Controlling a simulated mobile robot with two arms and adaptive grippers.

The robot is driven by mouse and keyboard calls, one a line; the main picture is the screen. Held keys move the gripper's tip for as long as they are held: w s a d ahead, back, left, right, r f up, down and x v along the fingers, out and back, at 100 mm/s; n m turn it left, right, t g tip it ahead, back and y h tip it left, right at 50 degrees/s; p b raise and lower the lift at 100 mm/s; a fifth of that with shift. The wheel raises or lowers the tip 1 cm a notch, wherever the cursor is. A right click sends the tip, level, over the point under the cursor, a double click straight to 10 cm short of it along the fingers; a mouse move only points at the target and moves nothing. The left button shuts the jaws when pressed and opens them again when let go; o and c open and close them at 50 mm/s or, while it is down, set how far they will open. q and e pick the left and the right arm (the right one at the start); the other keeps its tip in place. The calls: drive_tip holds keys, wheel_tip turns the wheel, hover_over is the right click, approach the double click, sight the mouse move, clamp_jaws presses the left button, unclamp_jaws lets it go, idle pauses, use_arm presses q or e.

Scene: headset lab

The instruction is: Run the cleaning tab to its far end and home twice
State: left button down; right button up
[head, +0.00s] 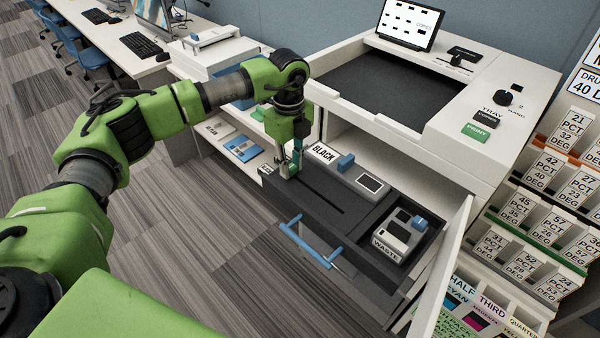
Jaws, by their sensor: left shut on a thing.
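My left gripper (288,172) reaches down over the pulled-out dark drawer (290,205) of the white copier. It is shut on the cleaning tab, which is mostly hidden between and behind the fingers. The gripper is at the back-left end of a straight slot (325,197) that runs along the drawer top towards the front right. A white label reading BLACK (325,153) is just behind and right of the gripper. My right gripper is not in view.
A blue handle (312,243) sticks out at the drawer's front. A waste box (396,238) and a blue knob (346,162) sit on the drawer. An open white door (442,268) stands at its right. Shelves with labelled boxes (545,215) are further right.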

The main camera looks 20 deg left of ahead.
sight(291, 166)
use_arm(q)
drive_tip(key=shift+w+a, duration=0.1)
drive_tip(key=c, duration=1.8)
unclamp_jaws()
drive_tip(key=shift+r, duration=0.15)
wheel_tip(291, 166, up, 12)
drive_tip(key=shift+f, duration=0.1)
drive_tip(key=shift+f, duration=0.1)
